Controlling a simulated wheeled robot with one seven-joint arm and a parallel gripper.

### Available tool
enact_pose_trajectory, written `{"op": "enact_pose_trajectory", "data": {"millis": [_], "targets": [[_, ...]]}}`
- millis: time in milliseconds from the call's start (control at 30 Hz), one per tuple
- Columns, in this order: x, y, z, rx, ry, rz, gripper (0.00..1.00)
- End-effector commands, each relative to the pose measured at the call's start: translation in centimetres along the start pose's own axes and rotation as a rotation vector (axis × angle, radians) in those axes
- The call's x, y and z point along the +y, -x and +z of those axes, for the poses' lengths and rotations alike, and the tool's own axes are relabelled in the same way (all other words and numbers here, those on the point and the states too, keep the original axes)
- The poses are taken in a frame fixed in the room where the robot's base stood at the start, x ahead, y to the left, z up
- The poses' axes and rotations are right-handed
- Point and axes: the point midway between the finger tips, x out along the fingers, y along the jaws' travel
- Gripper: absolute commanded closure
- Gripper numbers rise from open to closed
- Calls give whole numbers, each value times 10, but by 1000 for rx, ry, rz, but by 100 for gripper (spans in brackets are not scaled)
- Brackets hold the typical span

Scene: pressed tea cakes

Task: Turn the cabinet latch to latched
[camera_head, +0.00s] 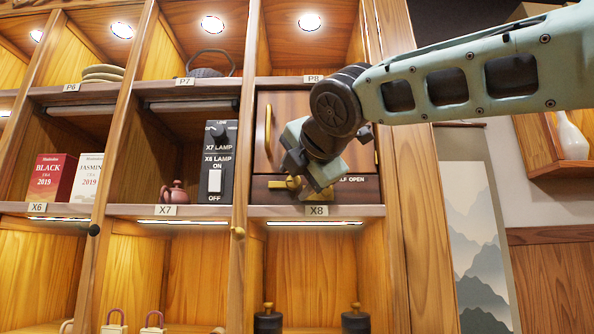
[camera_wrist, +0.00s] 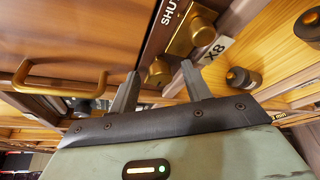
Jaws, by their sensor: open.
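The small wooden cabinet (camera_head: 291,112) above the X8 label has a vertical brass handle (camera_head: 268,130) at its left. Below the door is a dark strip with the brass latch (camera_head: 283,184), partly hidden by my gripper (camera_head: 305,182). The strip's lettering is partly covered, with "LF OPEN" showing to the right. In the wrist view my gripper (camera_wrist: 160,72) is open, with a small brass knob of the latch (camera_wrist: 158,72) showing between the fingertips. A larger brass block and knob (camera_wrist: 192,32) lies just beyond, beside "SHU" lettering. I cannot tell whether the fingers touch the latch.
A black lamp switch panel (camera_head: 215,165) and a reddish teapot (camera_head: 174,192) stand in the compartment to the left. A wooden post (camera_head: 241,150) separates it from the cabinet. Dark jars (camera_head: 356,319) stand on the shelf below.

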Motion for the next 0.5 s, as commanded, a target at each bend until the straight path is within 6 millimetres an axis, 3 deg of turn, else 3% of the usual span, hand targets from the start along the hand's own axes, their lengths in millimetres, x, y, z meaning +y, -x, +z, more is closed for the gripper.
{"op": "enact_pose_trajectory", "data": {"millis": [333, 500], "targets": [[0, -4, 0, 0, -1, 0, 51], [0, -4, 0, 0, -1, 0, 96]]}}
